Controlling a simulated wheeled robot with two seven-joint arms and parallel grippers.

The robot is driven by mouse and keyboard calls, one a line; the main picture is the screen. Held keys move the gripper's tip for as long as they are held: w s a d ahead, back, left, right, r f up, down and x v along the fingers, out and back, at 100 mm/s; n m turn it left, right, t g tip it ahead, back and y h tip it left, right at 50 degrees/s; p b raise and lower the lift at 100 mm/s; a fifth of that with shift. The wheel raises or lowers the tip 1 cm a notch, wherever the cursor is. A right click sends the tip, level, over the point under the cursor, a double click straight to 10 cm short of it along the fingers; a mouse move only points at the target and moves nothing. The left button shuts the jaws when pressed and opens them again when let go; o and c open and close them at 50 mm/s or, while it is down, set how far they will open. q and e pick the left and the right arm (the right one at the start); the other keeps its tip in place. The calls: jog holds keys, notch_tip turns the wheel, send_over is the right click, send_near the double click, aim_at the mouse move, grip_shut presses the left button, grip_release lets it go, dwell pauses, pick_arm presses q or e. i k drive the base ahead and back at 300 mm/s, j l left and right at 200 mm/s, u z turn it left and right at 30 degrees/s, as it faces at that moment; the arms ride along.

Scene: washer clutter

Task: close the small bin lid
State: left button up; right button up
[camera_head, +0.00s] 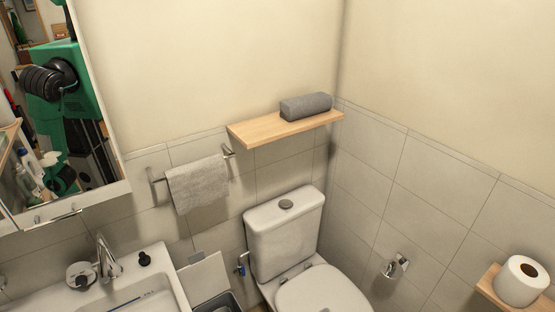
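A small bin (232,299) stands on the floor between the sink and the toilet, at the bottom edge of the camera_head view. Its pale lid (205,278) appears raised, standing up behind the dark opening. The lower part of the bin is cut off by the frame. Neither of my grippers shows in this view, so their distance from the lid cannot be seen.
The sink (160,268) with a chrome faucet (106,260) is left of the bin, the white toilet (285,240) right. Above are a towel rail with a grey towel (198,184) and a wooden shelf (262,130). A mirror cabinet (62,100) hangs at left.

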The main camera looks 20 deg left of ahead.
aim_at(206, 279)
jog(key=j+u, duration=0.1)
jog(key=u, duration=1.05)
